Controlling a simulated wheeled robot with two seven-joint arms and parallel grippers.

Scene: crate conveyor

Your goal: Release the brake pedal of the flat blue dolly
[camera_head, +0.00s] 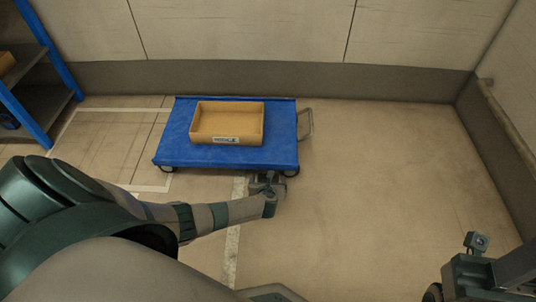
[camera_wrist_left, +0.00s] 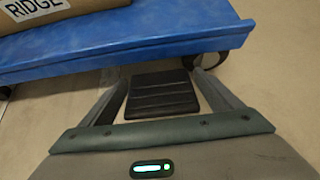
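The flat blue dolly (camera_head: 230,157) stands on the floor ahead, and its blue edge (camera_wrist_left: 130,50) crosses the top of the left wrist view. A black ribbed pedal (camera_wrist_left: 163,97) juts out below that edge near a caster. My left gripper (camera_head: 268,182) is at the dolly's near right corner. In the left wrist view its fingers (camera_wrist_left: 160,78) are spread, one on each side of the pedal, with gaps visible. Whether they touch the pedal cannot be told. Part of my right arm's end (camera_head: 477,262) shows at the lower right; its fingers are not clear.
An open cardboard box (camera_head: 228,139) with a label sits on the dolly. The dolly's grey handle (camera_head: 306,124) is at its right end. A blue-framed shelf (camera_head: 36,80) stands at left. Walls close off the back and right. The floor right of the dolly is clear.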

